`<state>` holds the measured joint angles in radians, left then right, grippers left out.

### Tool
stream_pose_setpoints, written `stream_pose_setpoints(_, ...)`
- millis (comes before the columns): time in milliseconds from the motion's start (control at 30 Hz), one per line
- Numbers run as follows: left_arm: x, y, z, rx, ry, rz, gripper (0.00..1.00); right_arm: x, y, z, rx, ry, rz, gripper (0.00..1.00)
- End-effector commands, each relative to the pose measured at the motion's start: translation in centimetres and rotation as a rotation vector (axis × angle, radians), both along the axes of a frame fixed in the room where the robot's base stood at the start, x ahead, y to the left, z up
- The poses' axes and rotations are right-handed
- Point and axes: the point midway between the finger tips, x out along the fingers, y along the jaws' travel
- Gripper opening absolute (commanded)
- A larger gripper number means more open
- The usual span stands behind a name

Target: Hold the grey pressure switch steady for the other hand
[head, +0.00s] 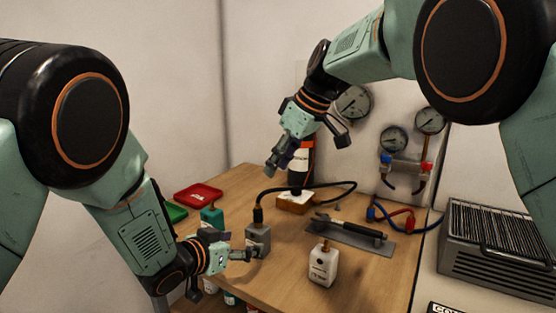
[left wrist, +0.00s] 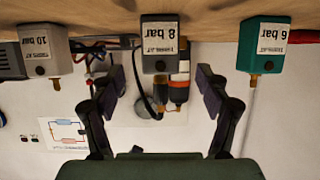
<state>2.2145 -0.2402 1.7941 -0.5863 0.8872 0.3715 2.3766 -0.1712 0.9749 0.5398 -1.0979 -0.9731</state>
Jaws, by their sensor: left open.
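The grey pressure switch (head: 258,242), labelled 8 bar, stands upright on the wooden bench in the head view. It also shows in the upside-down left wrist view (left wrist: 160,45), centred in line with the gap between the fingers. My left gripper (head: 243,247) is open beside the switch. Its fingers (left wrist: 159,78) stand apart, with visible room on both sides. A dark hose end shows at the switch's top; I cannot tell whether it is attached. My right gripper (head: 277,160) is above and behind the switch, clear of it; its jaw state is unclear.
A teal 6 bar switch (left wrist: 264,46) and a pale 10 bar switch (head: 323,266) stand on either side. A black hose (head: 325,186) arcs behind. A grey plate with a black-handled tool (head: 352,233), a red tray (head: 198,195) and a ribbed box (head: 497,245) are around.

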Motion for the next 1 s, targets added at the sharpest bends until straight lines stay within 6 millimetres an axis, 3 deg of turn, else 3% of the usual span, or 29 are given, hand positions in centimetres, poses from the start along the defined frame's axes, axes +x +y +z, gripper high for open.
stream_pose_setpoints(167, 0.6, -0.4, -0.3, 0.0, 0.0, 0.0, 0.75, 0.3, 0.3, 0.6, 0.0, -0.018, 0.006, 0.38)
stream_pose_setpoints(633, 5.1, -3.6, -2.6, 0.0, 0.0, -0.001, 0.75, 0.2, 0.3, 0.5, 0.0, -0.016, 0.004, 0.38)
stream_pose_setpoints(1000, 5.9, -4.2, -3.0, 0.0, 0.0, 0.0, 0.75, 0.2, 0.3, 0.5, 0.0, -0.016, 0.004, 0.38)
